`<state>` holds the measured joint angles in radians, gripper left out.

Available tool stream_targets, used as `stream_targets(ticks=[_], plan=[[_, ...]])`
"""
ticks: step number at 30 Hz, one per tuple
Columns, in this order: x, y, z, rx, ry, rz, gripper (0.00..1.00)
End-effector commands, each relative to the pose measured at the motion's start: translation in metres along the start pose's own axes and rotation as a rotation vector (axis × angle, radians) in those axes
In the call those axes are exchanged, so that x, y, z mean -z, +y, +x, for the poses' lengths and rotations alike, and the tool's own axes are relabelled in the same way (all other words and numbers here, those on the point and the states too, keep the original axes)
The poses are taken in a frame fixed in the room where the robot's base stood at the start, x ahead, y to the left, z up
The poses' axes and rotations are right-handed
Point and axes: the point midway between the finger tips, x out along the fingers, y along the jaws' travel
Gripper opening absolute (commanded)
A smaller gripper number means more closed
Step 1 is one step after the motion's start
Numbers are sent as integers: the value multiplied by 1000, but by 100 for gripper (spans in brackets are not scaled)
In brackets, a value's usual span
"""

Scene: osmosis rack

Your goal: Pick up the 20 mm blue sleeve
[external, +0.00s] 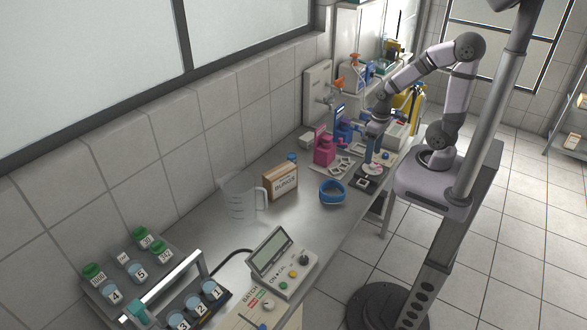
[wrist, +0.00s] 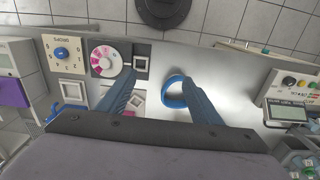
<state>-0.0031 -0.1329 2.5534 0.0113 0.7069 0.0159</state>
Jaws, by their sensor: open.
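A blue ring (external: 332,192) lies on the steel bench in the external view, right of the wooden-framed box. It is the only blue sleeve-like thing I can make out; I cannot read its size. In the wrist view the blue ring (wrist: 171,99) shows beside the right fingertip, partly covered by that finger. My gripper (external: 370,164) is above the bench beyond the ring, near the pink and blue devices. In the wrist view my gripper (wrist: 159,79) has its two blue fingers apart with nothing held between them.
A pink device (external: 324,148) and a blue device (external: 344,128) stand near my gripper. A display unit (external: 283,262) and numbered jars (external: 116,295) are nearer the camera.

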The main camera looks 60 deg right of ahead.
Motion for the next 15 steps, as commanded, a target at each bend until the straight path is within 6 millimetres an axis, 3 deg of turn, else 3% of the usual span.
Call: stream_targets(ticks=[5, 8, 15], plan=[[36, -16, 26, 60, 92, 171, 59], [73, -31, 44, 131, 180, 357, 59], [184, -62, 73, 420, 399, 956, 59]])
